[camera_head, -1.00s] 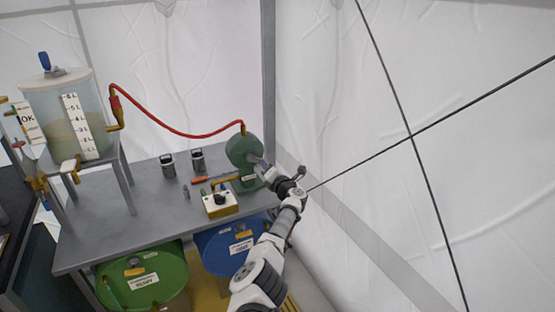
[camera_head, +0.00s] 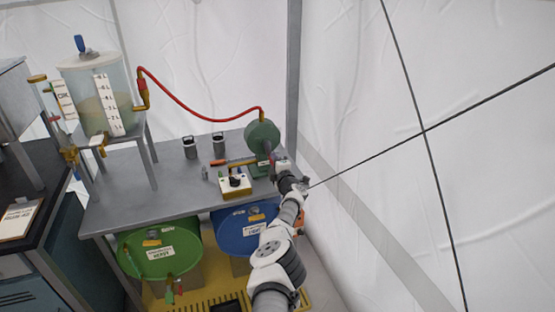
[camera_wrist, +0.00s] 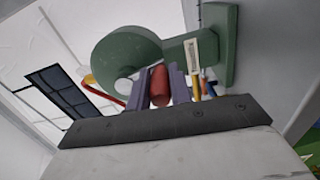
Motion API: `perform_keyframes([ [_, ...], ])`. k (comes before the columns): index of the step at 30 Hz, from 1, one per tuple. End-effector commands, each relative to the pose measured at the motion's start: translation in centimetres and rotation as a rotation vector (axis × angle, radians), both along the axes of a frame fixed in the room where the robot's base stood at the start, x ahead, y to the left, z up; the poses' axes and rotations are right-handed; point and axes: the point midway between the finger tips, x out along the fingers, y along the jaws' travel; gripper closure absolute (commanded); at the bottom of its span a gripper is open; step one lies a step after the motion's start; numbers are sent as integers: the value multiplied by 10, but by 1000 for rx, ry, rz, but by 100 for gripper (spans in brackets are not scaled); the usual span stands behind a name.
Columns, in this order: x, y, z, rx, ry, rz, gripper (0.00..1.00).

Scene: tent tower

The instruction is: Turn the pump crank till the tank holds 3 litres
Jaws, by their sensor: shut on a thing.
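The green pump (camera_head: 262,136) stands at the right end of the grey bench. My gripper (camera_head: 277,166) is at its front right side. In the wrist view my gripper (camera_wrist: 160,88) is shut on the red crank handle (camera_wrist: 158,84), with the green pump body (camera_wrist: 125,52) just beyond it. The crank's arm is mostly hidden. The clear tank (camera_head: 122,88) stands on a raised stand at the left, with a white litre scale (camera_head: 108,104) on its front. Yellowish liquid fills its lower part, with the surface roughly around the middle marks; I cannot read it exactly.
A red hose (camera_head: 195,129) runs from tank to pump. A small yellow-and-white box (camera_head: 235,184) and two dark canisters (camera_head: 190,147) sit on the bench. Green (camera_head: 160,252) and blue (camera_head: 240,232) drums lie below. The tent wall is close on the right.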

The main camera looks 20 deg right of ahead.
Motion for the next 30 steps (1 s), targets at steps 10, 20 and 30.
perform_keyframes([
  [10, 0, 6, -2, 93, 5, 0, 100],
  [20, 0, 6, -2, 99, 4, 0, 100],
  [30, 0, 6, -2, 98, 4, 0, 57],
])
